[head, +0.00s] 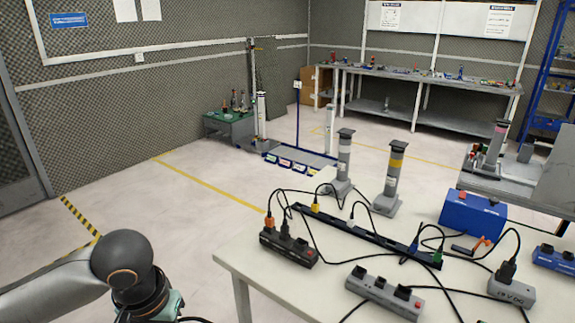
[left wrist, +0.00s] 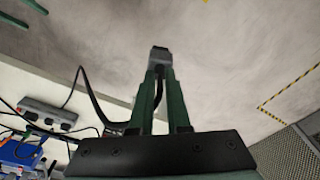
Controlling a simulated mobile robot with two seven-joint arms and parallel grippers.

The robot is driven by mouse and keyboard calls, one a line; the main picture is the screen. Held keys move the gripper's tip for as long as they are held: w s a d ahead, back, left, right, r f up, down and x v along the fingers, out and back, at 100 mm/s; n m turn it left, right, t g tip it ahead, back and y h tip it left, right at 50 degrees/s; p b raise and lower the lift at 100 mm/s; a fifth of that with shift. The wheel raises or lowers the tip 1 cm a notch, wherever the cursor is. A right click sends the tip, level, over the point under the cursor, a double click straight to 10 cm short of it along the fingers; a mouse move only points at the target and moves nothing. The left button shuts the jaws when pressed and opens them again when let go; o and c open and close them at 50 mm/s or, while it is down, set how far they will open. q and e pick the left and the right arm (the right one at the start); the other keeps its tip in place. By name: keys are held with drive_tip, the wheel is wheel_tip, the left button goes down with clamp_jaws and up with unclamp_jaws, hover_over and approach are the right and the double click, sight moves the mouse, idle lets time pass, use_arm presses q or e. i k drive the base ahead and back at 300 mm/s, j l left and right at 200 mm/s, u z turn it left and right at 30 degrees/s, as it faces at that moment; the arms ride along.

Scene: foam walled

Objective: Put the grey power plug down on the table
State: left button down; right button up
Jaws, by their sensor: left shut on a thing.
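My left gripper (left wrist: 161,70) is shut on the grey power plug (left wrist: 159,54), held at the fingertips in the left wrist view. A dark cable runs down between the green fingers. The plug shows against the floor, beyond the table's edge. In the head view my left arm comes in at the bottom left, its gripper mostly cut off by the lower edge and the plug not visible. The white table (head: 290,287) is to its right, and part of it shows in the left wrist view (left wrist: 62,84). My right gripper is not in view.
The table's front left corner is bare.

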sight(365, 258)
drive_tip(key=z, duration=1.65)
drive_tip(key=i+j+z, duration=0.1)
drive_tip(key=z, duration=0.2)
drive_tip(key=j+z, duration=0.3)
drive_tip(key=i+j, duration=0.1)
drive_tip(key=j, duration=0.8)
drive_tip(key=i+j, duration=0.15)
drive_tip(key=j, duration=0.3)
